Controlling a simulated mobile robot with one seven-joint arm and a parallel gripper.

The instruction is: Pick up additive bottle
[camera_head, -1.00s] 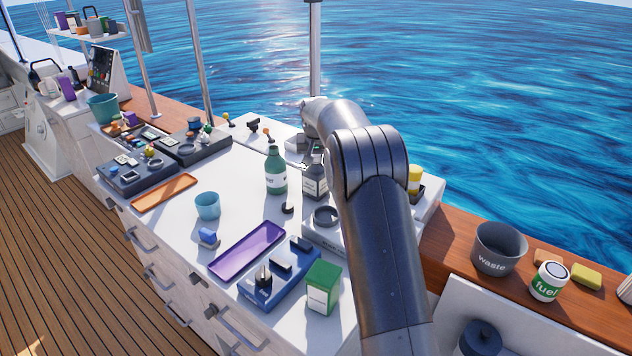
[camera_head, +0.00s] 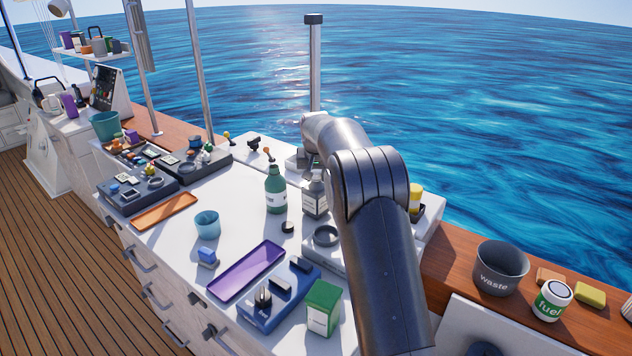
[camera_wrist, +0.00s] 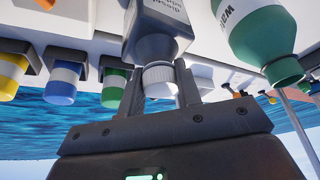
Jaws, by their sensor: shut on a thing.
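The additive bottle looks to be the dark grey bottle (camera_head: 314,197) with a pale label and a white cap. It stands upright beside a green bottle (camera_head: 276,190) at the back of the white worktop. In the wrist view the grey bottle (camera_wrist: 158,30) appears upside down, its white cap (camera_wrist: 158,80) between my fingers. My gripper (camera_wrist: 160,90) is shut on it at the cap and neck. In the head view my arm partly hides the gripper and the bottle's right side. I cannot tell whether its base touches the worktop. The green bottle (camera_wrist: 262,40) is close beside it.
A ring-shaped holder (camera_head: 326,236), purple tray (camera_head: 246,270), blue cup (camera_head: 207,224) and green box (camera_head: 323,307) stand nearer on the worktop. Yellow, blue and green capped containers (camera_wrist: 62,80) line up beside the bottle. A grey waste bin (camera_head: 500,268) is at right.

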